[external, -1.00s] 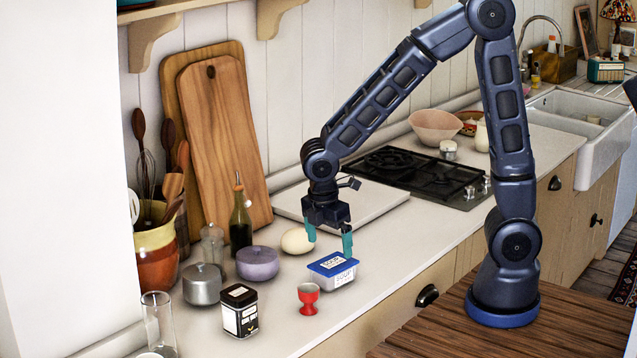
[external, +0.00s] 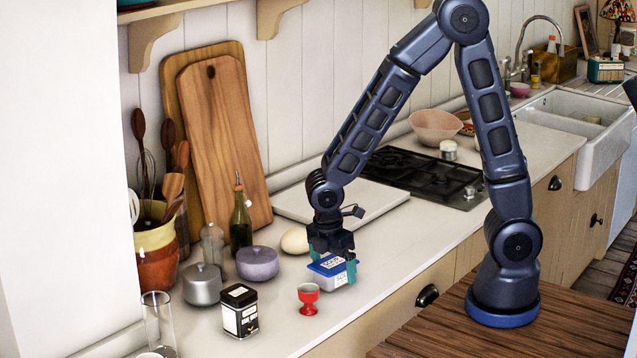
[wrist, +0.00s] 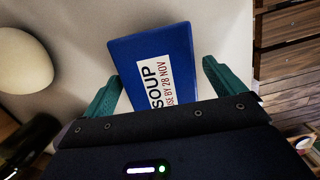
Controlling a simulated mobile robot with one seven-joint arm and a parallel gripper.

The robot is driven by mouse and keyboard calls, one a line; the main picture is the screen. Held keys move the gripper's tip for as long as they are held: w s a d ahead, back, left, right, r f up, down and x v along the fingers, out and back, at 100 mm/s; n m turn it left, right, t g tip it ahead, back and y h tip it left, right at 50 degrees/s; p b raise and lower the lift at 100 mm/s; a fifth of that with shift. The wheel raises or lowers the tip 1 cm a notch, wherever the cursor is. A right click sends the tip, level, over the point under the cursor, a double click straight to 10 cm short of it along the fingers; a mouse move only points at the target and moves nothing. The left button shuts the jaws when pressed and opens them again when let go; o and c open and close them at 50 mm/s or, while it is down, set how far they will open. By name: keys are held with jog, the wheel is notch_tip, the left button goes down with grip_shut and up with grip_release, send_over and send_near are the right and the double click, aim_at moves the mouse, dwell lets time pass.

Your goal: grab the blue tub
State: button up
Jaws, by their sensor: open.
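The blue tub (external: 328,267) has a blue lid with a white label and a pale body with a label on its side. It stands on the worktop near the front edge. My gripper (external: 334,262) is low over the tub with its teal fingers at either side. In the wrist view the lid (wrist: 154,52) reads "SOUP". The open fingers (wrist: 160,85) flank the tub there, with a gap visible on the right side. The tub's near end is hidden behind my gripper's body.
A red egg cup (external: 308,298) stands just left of the tub. An egg-shaped pale object (external: 295,240) lies behind it, also in the wrist view (wrist: 24,55). A black tin (external: 240,311), a purple pot (external: 257,263) and a bottle (external: 240,222) stand further left. Worktop right of the tub is clear.

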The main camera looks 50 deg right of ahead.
jog(key=c, duration=1.2)
jog(key=shift+r, duration=0.1)
jog(key=shift+c, duration=0.2)
